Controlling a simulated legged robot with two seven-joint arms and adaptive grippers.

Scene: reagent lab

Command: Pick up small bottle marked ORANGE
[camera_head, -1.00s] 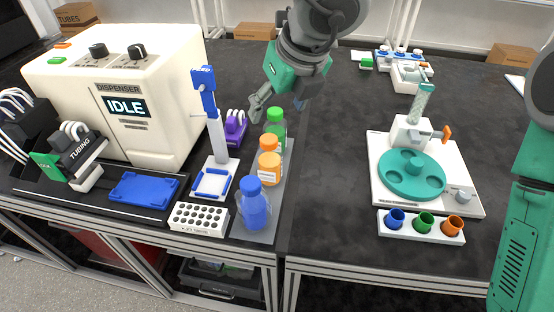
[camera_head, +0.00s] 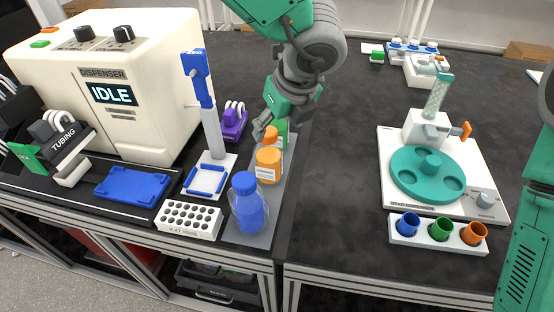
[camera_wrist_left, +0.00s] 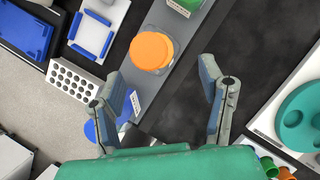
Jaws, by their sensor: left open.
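The small orange bottle (camera_head: 268,164) stands upright on a grey strip between a blue bottle (camera_head: 247,203) and a green bottle (camera_head: 281,133). In the left wrist view its orange cap (camera_wrist_left: 151,51) lies ahead of the fingers, slightly left of the middle. My left gripper (camera_head: 266,127) is above and behind the orange bottle in the head view, partly covering the green one. In the left wrist view my left gripper (camera_wrist_left: 168,92) has its fingers wide apart with nothing between them. The blue bottle is partly hidden behind the left finger there. My right gripper is not visible.
A white rack with holes (camera_head: 188,218) and a stand with a blue top (camera_head: 207,140) are left of the bottles. The dispenser (camera_head: 150,90) is farther left. A white device with a teal disc (camera_head: 428,172) stands right. The dark bench between is clear.

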